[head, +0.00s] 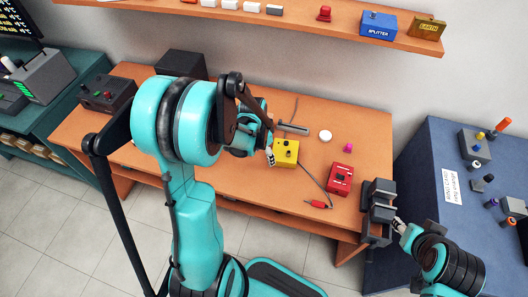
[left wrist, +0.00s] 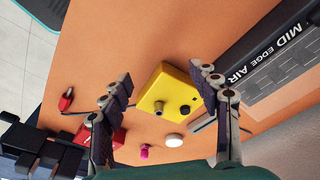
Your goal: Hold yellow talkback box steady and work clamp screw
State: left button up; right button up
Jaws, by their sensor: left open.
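The yellow talkback box (head: 287,154) sits on the orange workbench with dark knobs on top. In the left wrist view the yellow box (left wrist: 165,88) lies between the two spread fingers of my left gripper (left wrist: 163,80). My left gripper (head: 269,152) is open at the box's left side in the head view; I cannot tell whether a finger touches it. A dark grey clamp (head: 378,203) stands at the bench's right edge. My right gripper (head: 399,223) is at the clamp's right side; its fingers are small and partly hidden, and the clamp screw is not clearly visible.
A red box (head: 340,179), a red plug (head: 318,204), a white disc (head: 325,136) and a magenta knob (head: 348,148) lie right of the yellow box. A cable runs past it. A shelf (head: 225,13) hangs behind; a blue table (head: 430,150) stands at right.

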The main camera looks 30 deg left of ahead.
aim_at(268, 167)
pick_arm(q)
jog(key=f+b, duration=0.1)
jog(key=f, duration=0.1)
jog(key=f+b, duration=0.2)
jog(key=w+f+b, duration=0.1)
jog(key=f+b, duration=0.1)
jog(key=shift+d+f, duration=0.2)
jog(key=shift+f, duration=0.2)
jog(key=shift+r, duration=0.1)
jog(key=c, duration=0.3)
grip_shut()
jog(key=c, duration=0.6)
grip_release()
